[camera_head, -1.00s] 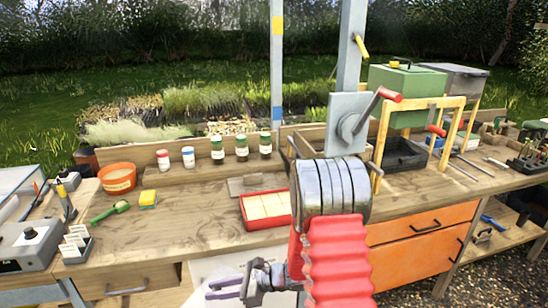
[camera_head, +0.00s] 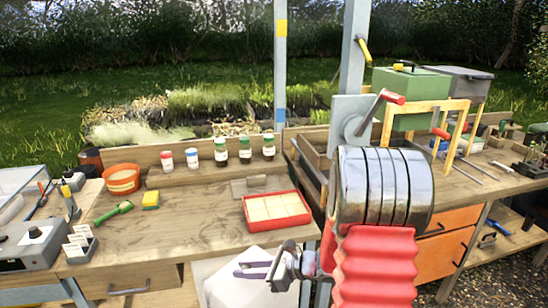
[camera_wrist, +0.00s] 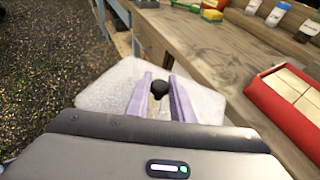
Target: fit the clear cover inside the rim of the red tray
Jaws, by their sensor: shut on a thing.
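The red tray (camera_head: 280,224) sits on the wooden bench near its front edge, with pale square blocks inside it. It also shows at the right of the wrist view (camera_wrist: 275,115). The clear cover (camera_wrist: 207,100) is a translucent sheet with a black knob (camera_wrist: 159,88) on top. My gripper (camera_wrist: 160,95) is shut on this knob, one lilac finger on each side. In the head view my gripper (camera_head: 238,269) and the cover (camera_head: 222,290) are in front of the bench edge, left of and nearer than the tray. The cover is apart from the tray.
A row of small jars (camera_head: 220,152) stands along the back of the bench. An orange pot (camera_head: 122,179), a green scoop (camera_head: 113,212) and a yellow sponge (camera_head: 150,200) lie left. A flat grey-brown piece (camera_head: 252,184) lies behind the tray. Bench left of the tray is clear.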

